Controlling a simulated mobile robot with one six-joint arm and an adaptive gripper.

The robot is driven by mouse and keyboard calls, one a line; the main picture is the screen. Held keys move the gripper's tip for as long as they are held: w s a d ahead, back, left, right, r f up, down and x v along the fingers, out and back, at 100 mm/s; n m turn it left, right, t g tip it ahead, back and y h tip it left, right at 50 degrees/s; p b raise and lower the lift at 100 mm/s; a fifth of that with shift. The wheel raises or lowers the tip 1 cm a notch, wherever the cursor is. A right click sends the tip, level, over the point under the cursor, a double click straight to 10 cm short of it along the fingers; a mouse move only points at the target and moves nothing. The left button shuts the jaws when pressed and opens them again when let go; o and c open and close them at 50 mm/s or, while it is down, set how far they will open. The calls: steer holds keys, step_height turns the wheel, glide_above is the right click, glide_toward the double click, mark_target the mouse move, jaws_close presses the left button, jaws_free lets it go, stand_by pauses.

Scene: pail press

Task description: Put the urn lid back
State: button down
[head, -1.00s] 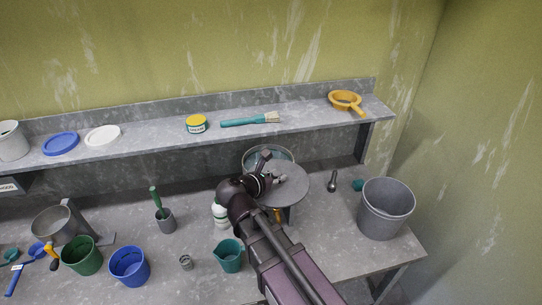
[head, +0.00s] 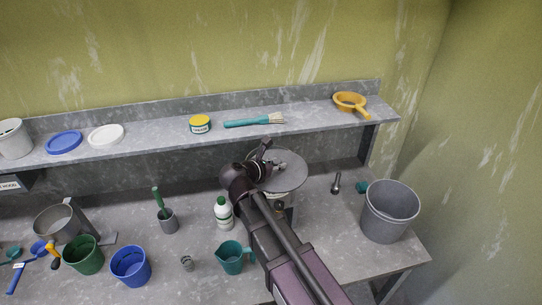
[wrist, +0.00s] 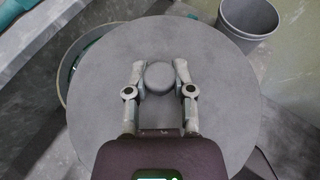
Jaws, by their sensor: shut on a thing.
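The urn lid is a wide, flat grey disc (head: 292,181) with a round knob (wrist: 160,76) in its middle. My gripper (wrist: 160,82) is shut on the knob, one finger on each side, and holds the lid roughly level. In the head view my gripper (head: 277,166) is above the back part of the bench. The urn (head: 288,198) is mostly hidden under the lid and behind my arm. In the wrist view part of a round rim (wrist: 62,72) shows past the lid's upper left edge, so the two look off-centre. I cannot tell the gap between them.
A grey bucket (head: 389,212) stands at the right, with a small dark tool (head: 336,183) beside it. A white bottle (head: 223,213) and a teal jug (head: 232,258) stand close left of my arm. The shelf (head: 310,117) behind holds a brush (head: 254,122) and an orange strainer (head: 350,102).

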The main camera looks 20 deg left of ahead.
mark_target(272, 151)
steer(key=w+a, duration=0.1)
steer(key=w, duration=0.1)
steer(key=w+a, duration=0.2)
steer(key=w, duration=0.1)
steer(key=w+a, duration=0.1)
steer(key=w, duration=0.1)
steer(key=shift+w+a+f+b, duration=0.15)
steer(key=shift+w+f+b, duration=0.2)
steer(key=shift+f, duration=0.05)
steer(key=shift+w, duration=0.1)
steer(key=shift+w+a, duration=0.15)
steer(key=shift+w, duration=0.1)
steer(key=shift+w+a+f+b, duration=0.15)
steer(key=shift+w+f+b, duration=0.15)
steer(key=shift+f+b, duration=1.55)
steer(key=shift+f+b, duration=0.45)
steer(key=shift+c, duration=2.4)
jaws_free()
steer(key=shift+r, duration=0.15)
